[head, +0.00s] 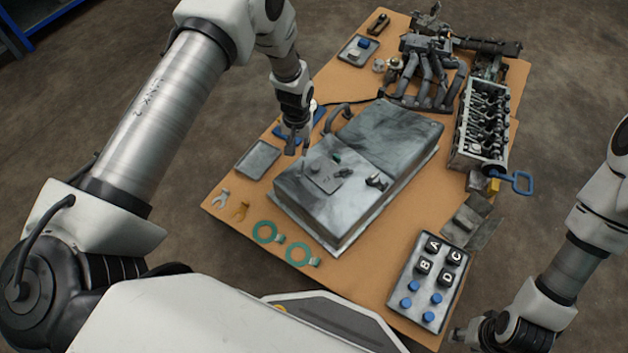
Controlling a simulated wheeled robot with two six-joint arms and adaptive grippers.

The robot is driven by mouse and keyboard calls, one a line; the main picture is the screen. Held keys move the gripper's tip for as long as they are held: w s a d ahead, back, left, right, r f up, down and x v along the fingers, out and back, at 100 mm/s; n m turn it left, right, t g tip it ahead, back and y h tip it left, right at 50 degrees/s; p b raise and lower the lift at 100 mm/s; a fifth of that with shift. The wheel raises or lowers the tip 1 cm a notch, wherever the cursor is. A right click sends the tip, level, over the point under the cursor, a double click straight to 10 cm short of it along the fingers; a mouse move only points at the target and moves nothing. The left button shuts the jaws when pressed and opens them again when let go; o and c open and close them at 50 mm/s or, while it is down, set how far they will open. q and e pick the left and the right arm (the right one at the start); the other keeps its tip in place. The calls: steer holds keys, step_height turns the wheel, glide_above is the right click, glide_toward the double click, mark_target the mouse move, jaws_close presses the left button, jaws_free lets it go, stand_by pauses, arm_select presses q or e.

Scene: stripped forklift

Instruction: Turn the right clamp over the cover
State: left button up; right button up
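A large grey metal box (388,139) lies across the middle of the table. On its nearer part is a small flat plate that looks like the cover (323,178). A small dark fitting, seemingly the right clamp (377,181), stands to the right of the plate.
A button panel (408,313) with lettered keys and blue knobs lies at the front right. Green rings (265,232) and a grey tray (257,159) lie left of the box. An engine block (464,151) and manifold pipes (421,82) stand at the back right.

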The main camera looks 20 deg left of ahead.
mark_target(300, 165)
arm_select(q)
steer(key=shift+a+f, duration=0.1)
steer(key=shift+f, duration=0.35)
step_height(300, 165, down, 7)
steer(key=b, duration=0.2)
steer(key=shift+f+b, duration=0.15)
steer(key=shift+b, duration=0.15)
arm_select(e)
step_height(300, 165, down, 3)
steer(key=shift+f, duration=0.2)
arm_select(q)
jaws_close()
